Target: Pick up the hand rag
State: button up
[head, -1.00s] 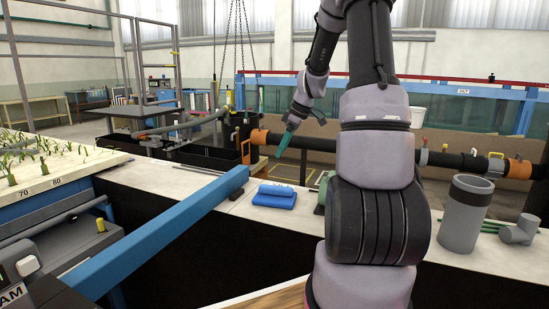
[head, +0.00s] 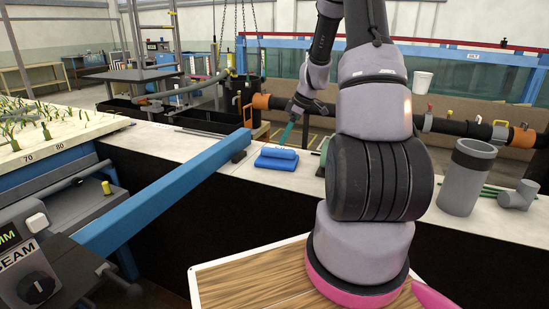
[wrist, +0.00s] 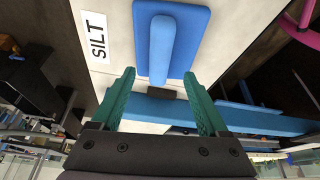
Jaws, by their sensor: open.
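The hand rag (head: 274,163) is a blue folded cloth with a raised, rolled part on a flat base. It lies on the pale bench top, left of my arm in the head view. In the wrist view the rag (wrist: 187,33) is at the top middle, its raised part pointing down between my fingers. My gripper (wrist: 159,73) has two teal fingers spread apart with nothing held between them. In the head view my gripper (head: 285,140) is just above the rag, tilted downward. I cannot tell whether it touches the rag.
A blue beam (head: 165,195) runs diagonally to the bench, with a small dark block (head: 239,157) at its end beside the rag. A SILT label (wrist: 97,38) lies near the rag. A grey cylinder (head: 466,180) and pipe elbow (head: 518,196) stand to the right. A dark pipe runs behind.

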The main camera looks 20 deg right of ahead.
aim_at(279, 149)
jog(key=shift+x, duration=3.15)
jog(key=shift+s+d, duration=0.1)
jog(key=shift+s, duration=0.05)
grip_shut()
